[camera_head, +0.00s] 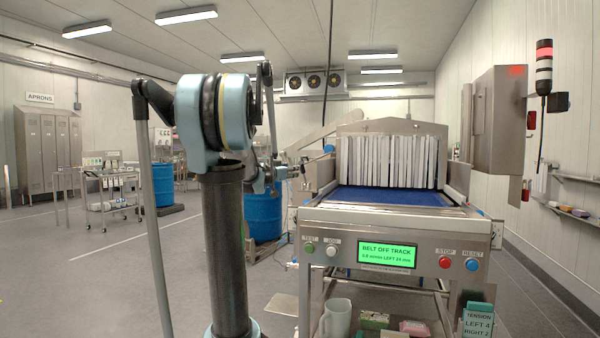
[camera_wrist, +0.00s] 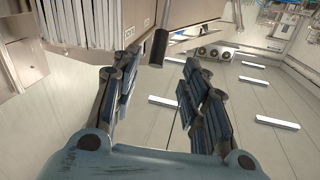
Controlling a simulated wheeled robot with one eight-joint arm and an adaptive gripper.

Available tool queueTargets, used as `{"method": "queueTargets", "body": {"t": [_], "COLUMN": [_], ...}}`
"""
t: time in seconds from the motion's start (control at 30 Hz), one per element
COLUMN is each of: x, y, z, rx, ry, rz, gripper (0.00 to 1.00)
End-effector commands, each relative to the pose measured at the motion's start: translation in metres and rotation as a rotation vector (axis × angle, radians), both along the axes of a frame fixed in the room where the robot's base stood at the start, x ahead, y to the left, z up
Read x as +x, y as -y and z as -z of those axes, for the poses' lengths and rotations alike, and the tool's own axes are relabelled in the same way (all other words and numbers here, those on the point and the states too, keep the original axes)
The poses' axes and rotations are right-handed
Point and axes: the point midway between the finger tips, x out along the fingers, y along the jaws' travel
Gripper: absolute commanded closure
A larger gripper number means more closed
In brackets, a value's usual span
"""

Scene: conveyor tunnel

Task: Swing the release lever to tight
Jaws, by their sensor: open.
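In the wrist view my gripper (camera_wrist: 160,66) is open, its two dark fingers spread apart. A dark cylindrical grip (camera_wrist: 159,48), which looks like the release lever's handle, shows in the gap just beyond the fingertips, nearer the left finger. Contact cannot be told. A metal housing (camera_wrist: 95,22) with a small white label lies behind it; the label is too small to read. In the head view a small dark knob (camera_head: 329,148) at the conveyor's left side may be the same lever. My arm hides part of that side, and the gripper is hard to make out there.
The conveyor's blue belt (camera_head: 385,195) runs into a strip curtain (camera_head: 385,162). A tension card (camera_head: 478,320) reads left 4, right 2. A blue drum (camera_head: 263,214) stands left of the conveyor.

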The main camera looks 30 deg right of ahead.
Motion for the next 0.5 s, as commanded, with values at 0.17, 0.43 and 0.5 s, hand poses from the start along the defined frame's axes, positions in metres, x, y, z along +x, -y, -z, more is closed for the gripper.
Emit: {"method": "queueTargets", "body": {"t": [0.17,0.43,0.5], "x": [0.014,0.036,0.041], "y": [0.024,0.058,0.067], "z": [0.0,0.0,0.0], "rx": [0.0,0.0,0.0], "ry": [0.0,0.0,0.0], "rz": [0.002,0.002,0.002], "gripper": [0.59,0.59,0.59]}}
